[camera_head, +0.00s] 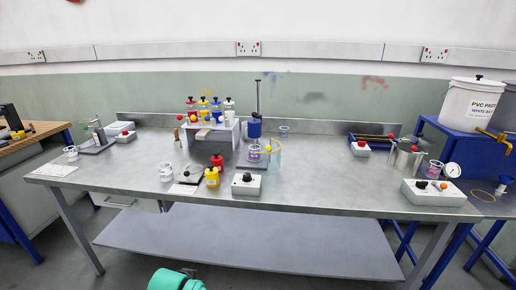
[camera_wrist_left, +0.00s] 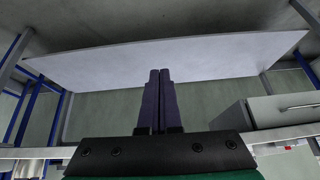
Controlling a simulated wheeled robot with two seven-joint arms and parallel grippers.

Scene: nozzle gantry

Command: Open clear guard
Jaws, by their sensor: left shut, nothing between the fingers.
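The clear guard (camera_head: 275,158) appears as a faint transparent curved panel at the right of the blue-headed stand (camera_head: 255,128) in the middle of the bench. Its edges are hard to see, and I cannot tell how far it is open. A small cup of pink liquid (camera_head: 254,153) stands beside it, under the blue head. My left gripper (camera_wrist_left: 160,75) is shut and empty in the left wrist view, facing the grey shelf under the bench, well away from the guard. My right gripper is in neither view.
The steel bench (camera_head: 330,175) has clear patches at centre right. A white control box (camera_head: 247,184) and yellow pot (camera_head: 212,177) stand in front of the stand. A rack of coloured bottles (camera_head: 210,128) is at its left. The lower shelf (camera_head: 250,240) is bare.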

